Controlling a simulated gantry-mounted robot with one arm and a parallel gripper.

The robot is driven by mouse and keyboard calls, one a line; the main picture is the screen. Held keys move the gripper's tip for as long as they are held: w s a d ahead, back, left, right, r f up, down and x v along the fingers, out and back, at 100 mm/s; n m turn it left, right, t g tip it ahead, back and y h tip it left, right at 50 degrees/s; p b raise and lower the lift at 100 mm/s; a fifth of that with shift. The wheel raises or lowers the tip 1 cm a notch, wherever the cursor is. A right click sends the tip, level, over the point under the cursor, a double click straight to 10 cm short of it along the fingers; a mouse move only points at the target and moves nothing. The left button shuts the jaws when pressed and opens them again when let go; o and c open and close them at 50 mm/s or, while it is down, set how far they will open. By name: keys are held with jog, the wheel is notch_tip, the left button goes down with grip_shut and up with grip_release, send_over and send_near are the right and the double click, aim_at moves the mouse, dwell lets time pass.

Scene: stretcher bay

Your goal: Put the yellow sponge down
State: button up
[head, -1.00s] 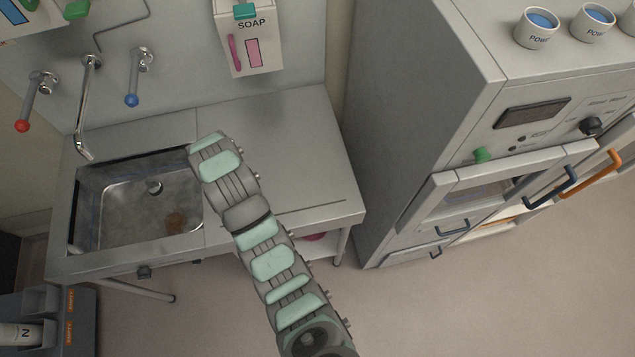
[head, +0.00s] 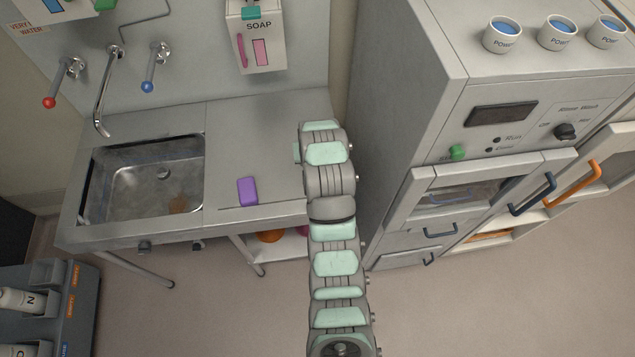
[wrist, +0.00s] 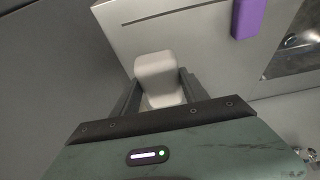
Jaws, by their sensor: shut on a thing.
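My gripper (wrist: 158,86) is shut on a pale, off-white rounded block (wrist: 155,68), seen between its fingers in the wrist view. I see no clearly yellow sponge in either view. In the head view my arm hides the gripper and the held block, at the right end of the steel counter (head: 265,130). A purple block (head: 247,191) lies on the counter, left of my arm. It also shows at the top of the wrist view (wrist: 250,18). I cannot tell how high the held block is above the counter.
The sink (head: 130,200) is at the left, with a spout (head: 106,95) above it. A soap dispenser (head: 258,50) hangs on the wall. A grey cabinet (head: 400,130) stands close to the right of the counter. Counter around the purple block is clear.

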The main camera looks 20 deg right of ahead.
notch_tip(320, 180, down, 10)
jog(key=shift+w+f+p, duration=0.1)
jog(key=shift+f+p, duration=0.05)
jog(key=shift+p, duration=0.9)
notch_tip(320, 180, down, 3)
jog(key=shift+f+p, duration=0.1)
jog(key=shift+p, duration=0.3)
jog(key=shift+f, duration=0.4)
jog(key=shift+f, duration=0.1)
jog(key=shift+f, duration=0.15)
jog(key=o, duration=1.6)
